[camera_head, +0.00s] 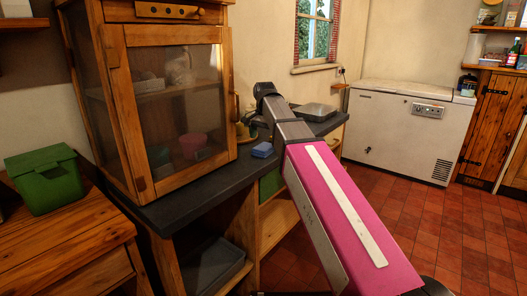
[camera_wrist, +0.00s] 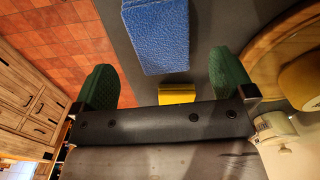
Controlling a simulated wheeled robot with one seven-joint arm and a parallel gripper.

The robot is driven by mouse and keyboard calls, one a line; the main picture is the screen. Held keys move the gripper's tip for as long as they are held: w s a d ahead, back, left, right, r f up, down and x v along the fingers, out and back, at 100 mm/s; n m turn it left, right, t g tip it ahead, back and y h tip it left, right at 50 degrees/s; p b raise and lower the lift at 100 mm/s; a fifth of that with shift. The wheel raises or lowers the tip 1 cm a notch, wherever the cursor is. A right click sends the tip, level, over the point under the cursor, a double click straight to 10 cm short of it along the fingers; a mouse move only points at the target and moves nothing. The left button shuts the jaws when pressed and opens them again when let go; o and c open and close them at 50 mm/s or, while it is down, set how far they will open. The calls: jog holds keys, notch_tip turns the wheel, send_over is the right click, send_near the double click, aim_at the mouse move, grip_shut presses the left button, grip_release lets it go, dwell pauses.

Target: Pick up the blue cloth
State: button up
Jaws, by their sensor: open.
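The blue cloth (camera_head: 262,150) is a small folded block on the dark countertop (camera_head: 220,178), near its front edge and right of the glass-fronted cabinet. In the wrist view the blue cloth (camera_wrist: 156,36) is at the top centre, with a textured surface. My gripper (camera_wrist: 166,82) is open, its two green fingertips set wide apart. The cloth lies beyond the fingertips, in line with the gap between them, and is not held. In the head view my gripper (camera_head: 262,118) is small and dark above the counter, and its fingers are hard to make out.
A yellow block (camera_wrist: 177,93) shows between my fingers. A round wooden item (camera_wrist: 275,50) is close to the right finger in the wrist view. The wooden cabinet (camera_head: 125,100) stands left of the cloth. A grey flat item (camera_head: 313,112) lies farther along the counter. Tiled floor (camera_head: 420,225) is open at right.

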aim_at(263, 147)
jog(key=shift+s+a+f, duration=0.1)
jog(key=shift+f, duration=1.25)
jog(key=shift+s+a+f, duration=0.1)
jog(key=shift+f, duration=1.25)
jog(key=c, duration=1)
